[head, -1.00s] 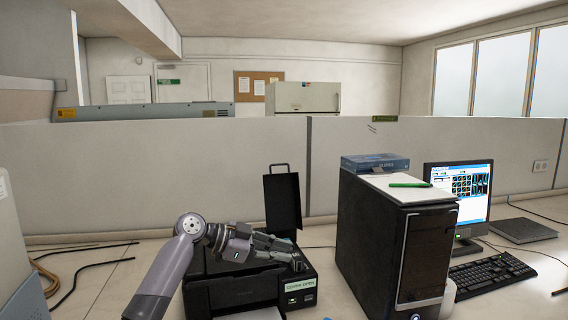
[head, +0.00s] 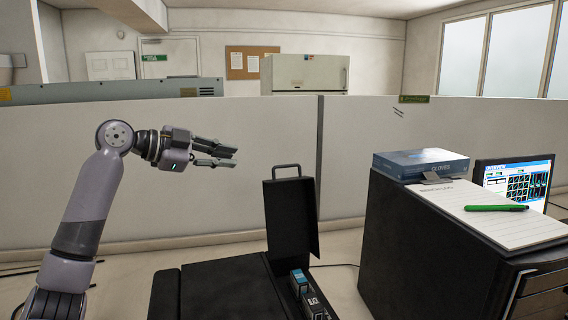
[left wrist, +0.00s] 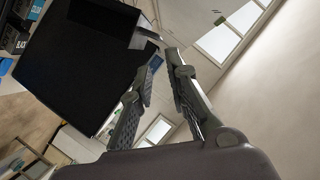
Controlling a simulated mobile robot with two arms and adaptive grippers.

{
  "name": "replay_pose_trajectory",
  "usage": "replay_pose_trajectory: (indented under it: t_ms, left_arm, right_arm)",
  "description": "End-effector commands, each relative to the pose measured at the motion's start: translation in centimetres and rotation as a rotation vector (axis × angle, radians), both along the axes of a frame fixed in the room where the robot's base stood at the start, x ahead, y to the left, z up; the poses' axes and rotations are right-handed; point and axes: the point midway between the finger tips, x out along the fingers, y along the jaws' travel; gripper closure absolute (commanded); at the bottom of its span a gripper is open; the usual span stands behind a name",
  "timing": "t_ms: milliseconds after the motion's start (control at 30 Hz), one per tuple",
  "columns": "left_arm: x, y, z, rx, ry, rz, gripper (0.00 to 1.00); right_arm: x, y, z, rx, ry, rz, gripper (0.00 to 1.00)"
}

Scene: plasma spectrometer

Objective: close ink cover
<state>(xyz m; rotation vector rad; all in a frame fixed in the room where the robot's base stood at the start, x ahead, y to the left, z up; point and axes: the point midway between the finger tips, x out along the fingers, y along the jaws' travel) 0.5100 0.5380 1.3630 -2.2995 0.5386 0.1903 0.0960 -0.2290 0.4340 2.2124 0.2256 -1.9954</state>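The black printer (head: 215,293) stands on the bench at the bottom of the head view. Its ink cover (head: 289,217), a black panel with a loop handle on top, stands upright and open at the printer's right side. Blue and black ink tanks (head: 299,283) show below it. My left gripper (head: 237,158) is raised to the left of the cover, above its handle, with fingers parted and nothing between them. In the left wrist view, the cover (left wrist: 85,55) fills the upper left beside the open fingers (left wrist: 163,54). My right gripper is out of view.
A black computer tower (head: 430,240) stands close on the right, with a glove box (head: 420,163), notepad and green pen (head: 497,207) on top. A monitor (head: 515,180) is behind it. A grey partition (head: 240,120) runs behind the bench.

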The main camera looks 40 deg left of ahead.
Motion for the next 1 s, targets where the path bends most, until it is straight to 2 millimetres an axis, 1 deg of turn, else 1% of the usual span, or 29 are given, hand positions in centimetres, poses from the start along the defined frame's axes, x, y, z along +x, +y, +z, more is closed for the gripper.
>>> replay_pose_trajectory:
  t_ms: [33,100,233,367,467,600,700,833,1000]
  left_arm:
    - [0.4,-0.2,0.1,-0.001,0.002,-0.002,0.84]
    - [1.3,-0.5,-0.1,-0.002,0.002,-0.002,0.84]
    - [3.6,-1.4,-0.6,-0.006,0.002,-0.003,0.84]
    - [6.3,-2.3,-1.4,-0.007,0.002,-0.003,0.84]
    - [8.3,-3.1,-2.1,-0.007,0.002,-0.003,0.84]
    - [11.0,-4.0,-3.0,-0.008,0.001,-0.002,0.84]
    - [12.6,-4.6,-3.6,-0.006,0.001,-0.002,0.84]
    - [14.2,-5.1,-4.3,-0.005,0.001,-0.001,0.84]
    - [15.2,-5.5,-4.9,-0.004,0.002,-0.001,0.84]
  right_arm:
    - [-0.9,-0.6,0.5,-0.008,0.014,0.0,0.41]
    - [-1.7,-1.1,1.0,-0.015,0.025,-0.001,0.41]
    - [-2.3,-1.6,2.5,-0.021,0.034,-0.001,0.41]
    - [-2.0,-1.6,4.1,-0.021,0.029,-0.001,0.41]
    - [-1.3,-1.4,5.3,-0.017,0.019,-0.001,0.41]
    - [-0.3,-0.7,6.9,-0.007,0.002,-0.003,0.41]
    - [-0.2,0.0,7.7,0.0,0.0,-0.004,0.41]
    - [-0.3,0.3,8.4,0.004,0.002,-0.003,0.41]
    - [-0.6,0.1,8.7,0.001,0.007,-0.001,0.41]
